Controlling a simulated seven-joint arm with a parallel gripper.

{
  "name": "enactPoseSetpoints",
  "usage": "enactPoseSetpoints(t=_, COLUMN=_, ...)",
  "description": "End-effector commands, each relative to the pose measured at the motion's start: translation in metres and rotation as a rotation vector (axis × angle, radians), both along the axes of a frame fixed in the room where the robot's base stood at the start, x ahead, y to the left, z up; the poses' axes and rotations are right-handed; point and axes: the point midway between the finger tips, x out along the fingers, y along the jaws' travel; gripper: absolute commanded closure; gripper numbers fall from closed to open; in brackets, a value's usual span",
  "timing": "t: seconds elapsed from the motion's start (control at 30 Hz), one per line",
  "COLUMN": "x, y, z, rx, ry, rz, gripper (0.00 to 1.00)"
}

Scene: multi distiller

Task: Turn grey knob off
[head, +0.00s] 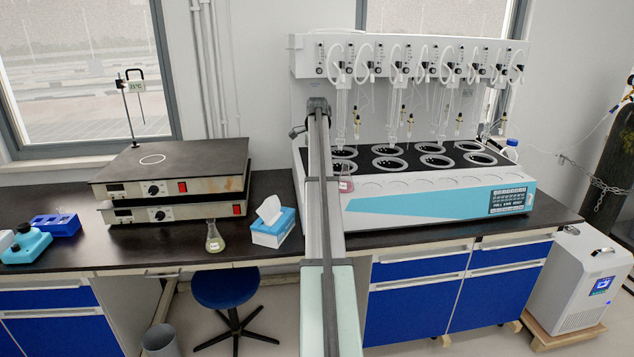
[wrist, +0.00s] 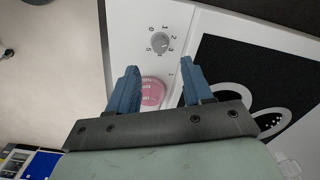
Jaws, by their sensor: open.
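The grey knob (wrist: 159,43) shows in the wrist view on a white panel, with a dial of numbers from 0 to 5 around it. Its pale pointer mark seems to face the side of the 3, but it is small. My gripper (wrist: 159,65) is open, with its two blue fingers apart. The knob lies just beyond the fingertips, roughly centred between them in the picture, and nothing is seen gripped. In the head view my arm hides the knob and the gripper.
A flask with pink liquid (wrist: 151,92) shows between the fingers in the wrist view and beside my arm in the head view (head: 346,185). The distiller's black top with ring openings (wrist: 240,90) lies right of the fingers. Hotplates (head: 172,170) and a tissue box (head: 272,228) stand left.

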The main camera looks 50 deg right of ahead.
Motion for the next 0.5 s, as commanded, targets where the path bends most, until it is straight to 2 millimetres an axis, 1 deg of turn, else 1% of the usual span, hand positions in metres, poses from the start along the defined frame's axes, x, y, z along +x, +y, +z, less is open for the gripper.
enactPoseSetpoints(t=0.03, x=-0.001, y=0.001, z=-0.011, rx=0.001, ry=0.000, rz=0.000, gripper=0.50)
enactPoseSetpoints(t=0.2, x=0.000, y=0.001, z=-0.038, rx=0.000, ry=0.001, rz=0.001, gripper=0.50)
enactPoseSetpoints(t=0.3, x=0.000, y=0.001, z=-0.052, rx=0.000, ry=0.001, rz=0.001, gripper=0.50)
enactPoseSetpoints(t=0.5, x=0.000, y=0.000, z=-0.069, rx=0.000, ry=0.000, rz=0.001, gripper=0.50)
